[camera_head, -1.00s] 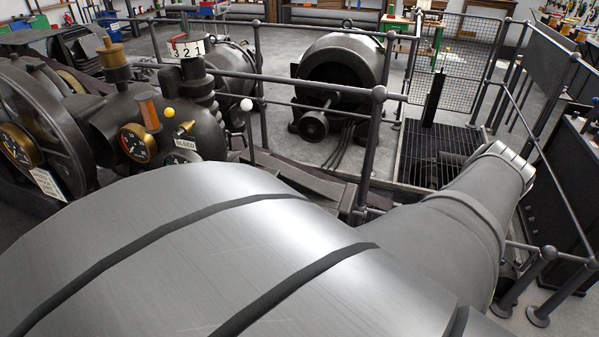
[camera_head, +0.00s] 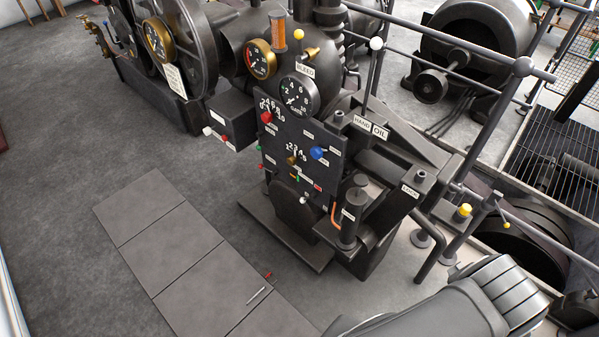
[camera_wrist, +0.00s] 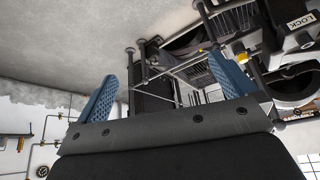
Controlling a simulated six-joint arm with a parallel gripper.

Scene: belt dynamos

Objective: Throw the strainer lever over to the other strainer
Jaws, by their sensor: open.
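My gripper (camera_wrist: 163,70) shows in the wrist view with its two blue-padded fingers wide apart and nothing between them. In the head view only my grey arm shows at the bottom right; the fingertips are out of that view. A black machine panel (camera_head: 300,150) with gauges, coloured knobs and small labels stands in the middle of the head view. Two upright dark cylinders (camera_head: 349,218) stand at its front right, beside an orange tube. They may be the strainers, but their labels are too small to read. I cannot tell which handle is the strainer lever.
Railings (camera_head: 470,120) run along the right, beside a floor grating (camera_head: 565,160). A yellow-capped post (camera_head: 462,212) stands near my arm. A red-tipped tool (camera_head: 262,290) lies on grey floor plates (camera_head: 200,255). The floor at left is clear.

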